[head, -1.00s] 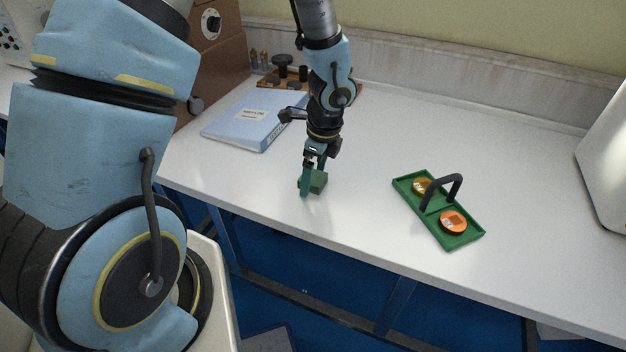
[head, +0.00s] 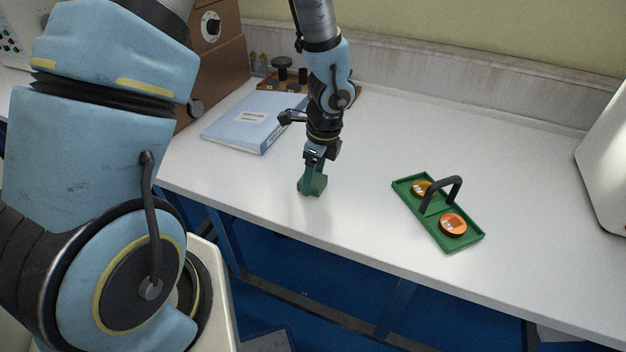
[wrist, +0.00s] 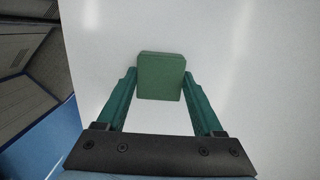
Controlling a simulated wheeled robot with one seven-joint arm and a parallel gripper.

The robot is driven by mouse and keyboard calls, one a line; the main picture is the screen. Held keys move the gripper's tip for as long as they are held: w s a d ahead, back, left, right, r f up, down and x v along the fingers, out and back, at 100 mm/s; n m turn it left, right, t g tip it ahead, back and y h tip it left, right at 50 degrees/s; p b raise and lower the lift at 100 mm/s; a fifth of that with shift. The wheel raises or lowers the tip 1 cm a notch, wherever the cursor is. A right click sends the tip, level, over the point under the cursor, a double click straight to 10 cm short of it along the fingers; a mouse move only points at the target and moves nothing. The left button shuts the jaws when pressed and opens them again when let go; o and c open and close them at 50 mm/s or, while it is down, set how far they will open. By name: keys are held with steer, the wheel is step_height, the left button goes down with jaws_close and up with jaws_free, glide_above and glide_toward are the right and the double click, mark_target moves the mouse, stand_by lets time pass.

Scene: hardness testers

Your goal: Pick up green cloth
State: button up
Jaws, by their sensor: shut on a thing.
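The green cloth shows as a small, block-like folded piece (head: 318,186) on the white bench top, near its front edge. In the wrist view the cloth (wrist: 161,76) sits between the tips of my two teal fingers. My gripper (head: 311,184) points down at it and is shut on it, with a finger on each side (wrist: 160,84). The cloth looks to be at or very near the bench surface; I cannot tell whether it touches.
A green tray (head: 463,240) with a dark handle and two orange-topped round pieces stands to the right. A blue binder (head: 243,123) lies behind left. A brown case (head: 218,80) is at the back left, and a white machine (head: 606,160) at the right edge. The bench between is clear.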

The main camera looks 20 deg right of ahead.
step_height(320, 180, up, 10)
stand_by(0.5)
